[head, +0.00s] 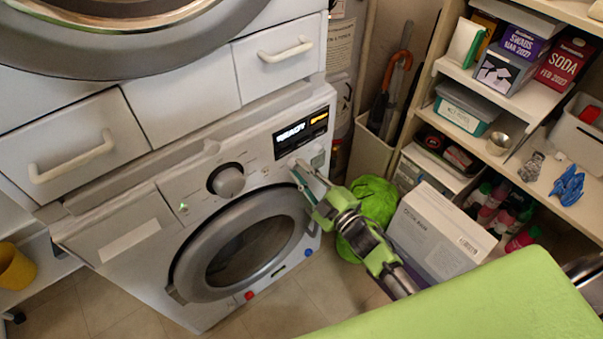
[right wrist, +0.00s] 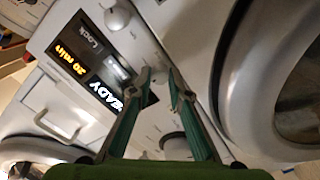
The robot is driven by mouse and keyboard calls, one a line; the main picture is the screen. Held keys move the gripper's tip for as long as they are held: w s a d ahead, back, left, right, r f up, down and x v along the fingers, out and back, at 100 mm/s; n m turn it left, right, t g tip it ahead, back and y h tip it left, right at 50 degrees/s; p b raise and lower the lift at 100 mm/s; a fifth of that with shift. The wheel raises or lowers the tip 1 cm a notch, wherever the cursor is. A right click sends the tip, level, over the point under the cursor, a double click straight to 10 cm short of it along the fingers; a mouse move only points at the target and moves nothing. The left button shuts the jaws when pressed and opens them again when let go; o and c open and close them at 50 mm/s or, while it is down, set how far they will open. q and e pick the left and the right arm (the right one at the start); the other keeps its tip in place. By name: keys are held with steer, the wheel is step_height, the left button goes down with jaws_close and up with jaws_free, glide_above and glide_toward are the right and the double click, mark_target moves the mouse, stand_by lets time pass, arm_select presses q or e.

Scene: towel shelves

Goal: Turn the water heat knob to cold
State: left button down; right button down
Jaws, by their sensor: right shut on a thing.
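The white washing machine has a lit display (head: 301,130) reading READY, with small knobs in a row below it. My right gripper (head: 297,168) reaches in from the lower right, its fingertips at the panel just under the display. In the right wrist view its two fingers (right wrist: 159,78) are closed around a small pale knob, mostly hidden between the tips. I cannot read a label or which way it points. Another small round knob (right wrist: 117,18) sits farther along the panel, apart from the fingers. A large dial (head: 226,181) is left of the display. My left gripper is not in view.
The round washer door (head: 185,262) is shut, below the panel. A drawer with a handle (head: 285,50) juts above. A green bag (head: 375,190) and white box (head: 440,230) stand right, beside shelves (head: 545,95) with boxes. The floor (head: 110,300) in front is clear.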

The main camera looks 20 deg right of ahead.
steer(key=shift+n, duration=0.6)
steer(key=c, duration=1.9)
jaws_free()
steer(key=v, duration=1.2)
